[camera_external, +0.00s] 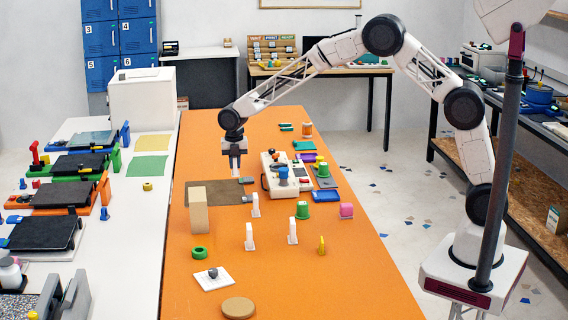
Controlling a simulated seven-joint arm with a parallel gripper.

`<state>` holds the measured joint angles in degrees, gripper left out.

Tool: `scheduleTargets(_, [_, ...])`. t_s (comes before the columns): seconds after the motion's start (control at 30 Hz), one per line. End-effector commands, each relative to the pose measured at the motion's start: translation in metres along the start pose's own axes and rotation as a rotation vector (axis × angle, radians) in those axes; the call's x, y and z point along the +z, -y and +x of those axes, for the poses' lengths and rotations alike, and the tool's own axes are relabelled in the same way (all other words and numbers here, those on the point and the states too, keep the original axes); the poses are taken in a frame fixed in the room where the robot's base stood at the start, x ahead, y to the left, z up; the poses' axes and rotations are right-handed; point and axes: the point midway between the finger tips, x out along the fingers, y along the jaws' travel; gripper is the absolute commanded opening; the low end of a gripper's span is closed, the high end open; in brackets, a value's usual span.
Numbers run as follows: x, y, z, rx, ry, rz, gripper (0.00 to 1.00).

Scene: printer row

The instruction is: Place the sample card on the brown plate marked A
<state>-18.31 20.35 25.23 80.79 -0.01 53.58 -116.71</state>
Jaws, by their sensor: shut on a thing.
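My gripper (235,174) points down over the dark brown rectangular plate (210,197) on the orange table. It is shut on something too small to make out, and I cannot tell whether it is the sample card. Small grey pieces lie at the plate's right edge. No letter A is legible on the plate. A white square card (205,284) with a grey knob lies flat near the front of the table. A round tan disc (238,308) lies in front of it.
A tan upright block (198,211) stands at the plate's front edge. White upright pieces (249,237) and a green ring (200,253) stand nearby. A white machine (287,175) is right of my gripper. The table's front right is clear.

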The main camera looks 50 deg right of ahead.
Motion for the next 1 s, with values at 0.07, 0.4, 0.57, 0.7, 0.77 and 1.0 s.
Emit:
scheduleTargets(0.07, [0.0,0.0,0.011,-0.002,-0.001,0.0,0.0])
scheduleTargets(0.4, [0.0,0.0,0.03,0.0,0.0,0.0,0.0])
scheduleTargets(0.57, [0.0,0.0,0.03,-0.001,0.0,0.0,0.0])
scheduleTargets(0.7, [0.0,0.0,0.034,-0.002,-0.001,0.0,0.0])
scheduleTargets(0.77, [0.0,0.001,0.039,-0.002,-0.001,0.0,0.0])
scheduleTargets(1.0, [0.0,0.001,0.067,-0.002,-0.001,0.0,0.0])
